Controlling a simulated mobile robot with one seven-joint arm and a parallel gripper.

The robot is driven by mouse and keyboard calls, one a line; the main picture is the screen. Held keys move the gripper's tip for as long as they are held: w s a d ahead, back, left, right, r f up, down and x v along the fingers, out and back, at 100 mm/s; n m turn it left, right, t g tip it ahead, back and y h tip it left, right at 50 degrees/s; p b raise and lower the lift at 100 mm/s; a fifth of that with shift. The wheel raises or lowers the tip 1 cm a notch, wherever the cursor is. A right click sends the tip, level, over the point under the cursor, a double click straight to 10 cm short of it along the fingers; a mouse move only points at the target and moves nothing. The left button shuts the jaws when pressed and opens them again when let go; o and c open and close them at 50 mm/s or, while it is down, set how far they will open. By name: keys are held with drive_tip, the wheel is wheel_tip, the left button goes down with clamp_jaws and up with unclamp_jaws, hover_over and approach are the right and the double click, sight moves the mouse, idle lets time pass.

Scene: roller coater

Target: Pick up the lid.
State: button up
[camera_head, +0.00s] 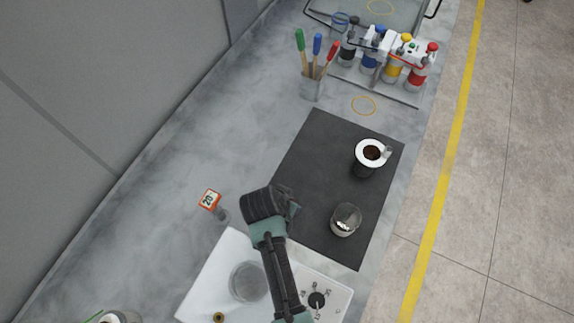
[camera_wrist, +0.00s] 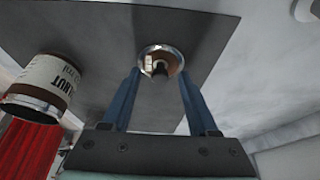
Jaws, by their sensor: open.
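A shiny round metal piece, which looks like the lid (camera_wrist: 161,60), shows in the wrist view beyond my fingertips, over the dark mat. In the head view, a shiny round piece (camera_head: 345,220) on the lower right of the mat seems to be the same one. My gripper (camera_head: 292,208) is left of it in the head view. In the wrist view my gripper (camera_wrist: 160,75) is open, its two blue fingers apart and nothing clearly held. I cannot tell whether the fingers touch the lid.
A can (camera_wrist: 45,85) with a white label stands left in the wrist view. In the head view, a white-rimmed container (camera_head: 371,153) with dark brown contents stands on the dark mat (camera_head: 320,150). A white scale (camera_head: 205,290), brush holder (camera_head: 312,88) and several bottles stand around.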

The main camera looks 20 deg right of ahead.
clamp_jaws()
idle(0.3)
idle(0.3)
